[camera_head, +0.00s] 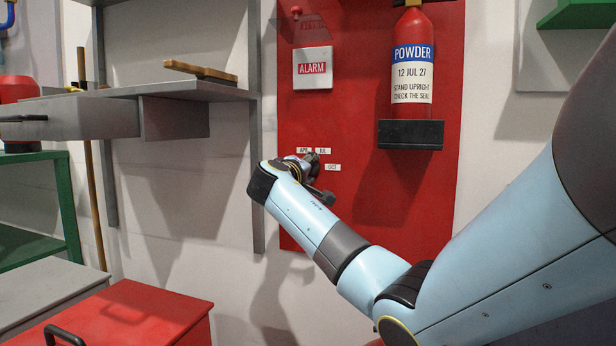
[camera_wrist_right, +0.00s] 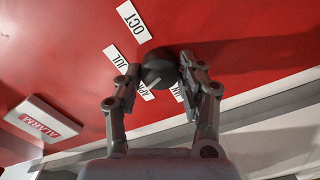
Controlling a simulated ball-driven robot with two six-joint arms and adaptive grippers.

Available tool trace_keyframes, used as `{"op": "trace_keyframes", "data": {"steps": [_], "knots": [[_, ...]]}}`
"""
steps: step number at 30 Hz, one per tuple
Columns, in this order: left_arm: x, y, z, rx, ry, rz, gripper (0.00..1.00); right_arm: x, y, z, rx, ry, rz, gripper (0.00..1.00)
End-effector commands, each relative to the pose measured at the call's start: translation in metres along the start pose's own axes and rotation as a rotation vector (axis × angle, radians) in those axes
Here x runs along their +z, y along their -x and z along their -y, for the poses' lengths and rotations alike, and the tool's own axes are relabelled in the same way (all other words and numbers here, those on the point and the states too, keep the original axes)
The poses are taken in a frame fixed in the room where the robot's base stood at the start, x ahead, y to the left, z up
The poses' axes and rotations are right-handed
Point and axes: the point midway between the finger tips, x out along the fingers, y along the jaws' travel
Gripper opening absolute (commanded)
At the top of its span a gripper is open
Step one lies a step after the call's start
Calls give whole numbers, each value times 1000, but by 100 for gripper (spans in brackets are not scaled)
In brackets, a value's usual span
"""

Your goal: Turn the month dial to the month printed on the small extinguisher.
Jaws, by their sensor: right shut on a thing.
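The small red extinguisher (camera_head: 414,30) hangs on the red board in the head view. Its label (camera_head: 412,74) reads POWDER, 12 JUL 27. The round dark month dial (camera_wrist_right: 160,70) is on the board in the right wrist view, with labels OCT (camera_wrist_right: 133,22), JUL (camera_wrist_right: 116,59), APR (camera_wrist_right: 146,90) and JAN (camera_wrist_right: 178,92) around it. A pale mark on its lower edge seems to face APR. My right gripper (camera_wrist_right: 160,66) is shut on the dial, one finger on each side. In the head view, my right gripper (camera_head: 309,166) hides the dial. My left gripper is not in view.
A white ALARM box (camera_head: 312,68) is above the dial, also at left in the right wrist view (camera_wrist_right: 42,119). A black bracket (camera_head: 410,135) holds the extinguisher. A grey shelf (camera_head: 215,92) is at left, with a red cabinet (camera_head: 130,310) below.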

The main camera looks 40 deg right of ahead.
Motion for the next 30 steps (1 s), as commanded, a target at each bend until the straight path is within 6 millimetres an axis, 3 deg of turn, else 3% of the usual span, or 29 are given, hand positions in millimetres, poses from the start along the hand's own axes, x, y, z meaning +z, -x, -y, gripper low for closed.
{"op": "trace_keyframes", "data": {"steps": [11, 21, 30], "knots": [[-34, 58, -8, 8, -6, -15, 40, 3, 0, 6, -4, -352, 4, 7], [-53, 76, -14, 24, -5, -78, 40, 3, 0, 5, -5, -637, 5, 7], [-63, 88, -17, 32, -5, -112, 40, 3, 0, 4, -4, -792, 7, 7]]}}
